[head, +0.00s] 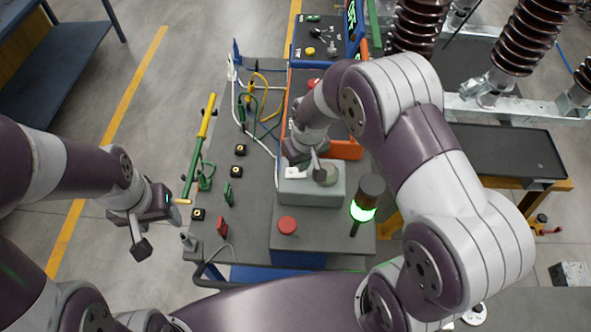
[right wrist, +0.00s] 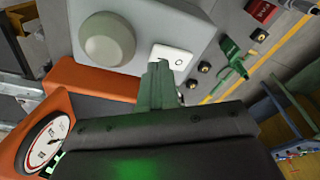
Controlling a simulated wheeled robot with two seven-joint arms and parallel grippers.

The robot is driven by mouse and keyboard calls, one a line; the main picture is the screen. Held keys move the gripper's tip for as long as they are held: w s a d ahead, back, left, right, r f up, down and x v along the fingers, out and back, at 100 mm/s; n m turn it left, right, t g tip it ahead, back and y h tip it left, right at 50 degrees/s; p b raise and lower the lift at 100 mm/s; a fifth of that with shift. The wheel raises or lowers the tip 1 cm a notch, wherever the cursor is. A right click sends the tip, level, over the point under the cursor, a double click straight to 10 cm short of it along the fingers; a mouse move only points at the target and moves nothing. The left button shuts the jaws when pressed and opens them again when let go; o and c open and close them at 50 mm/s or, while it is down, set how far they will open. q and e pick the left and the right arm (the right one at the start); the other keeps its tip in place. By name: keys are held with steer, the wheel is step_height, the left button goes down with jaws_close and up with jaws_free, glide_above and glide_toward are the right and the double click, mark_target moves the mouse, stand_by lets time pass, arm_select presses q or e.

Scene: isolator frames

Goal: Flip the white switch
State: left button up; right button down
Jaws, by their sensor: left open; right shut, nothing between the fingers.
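The white switch (right wrist: 174,56) is a small white rocker plate with a circle mark. It is set in a grey box (right wrist: 150,20) beside a round grey-green knob (right wrist: 107,38). In the head view the switch (head: 292,172) shows on the box top, just below my right gripper. My right gripper (right wrist: 159,68) is shut and empty, with its fingertips at the near edge of the switch. I cannot tell whether they touch it. My left gripper (head: 148,228) is open and empty, over the floor left of the bench.
The bench (head: 235,235) also carries a red button (head: 287,225), a green-lit lamp (head: 362,212), several small connectors and a yellow-green rod (head: 200,145). An orange-cased gauge (right wrist: 42,142) lies close to my right gripper.

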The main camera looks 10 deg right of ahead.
steer(key=shift+f+b, duration=0.6)
steer(key=shift+f, duration=0.3)
stand_by(0.8)
steer(key=shift+r, duration=0.1)
step_height(320, 180, up, 7)
steer(key=p, duration=0.5)
steer(key=shift+p, duration=0.4)
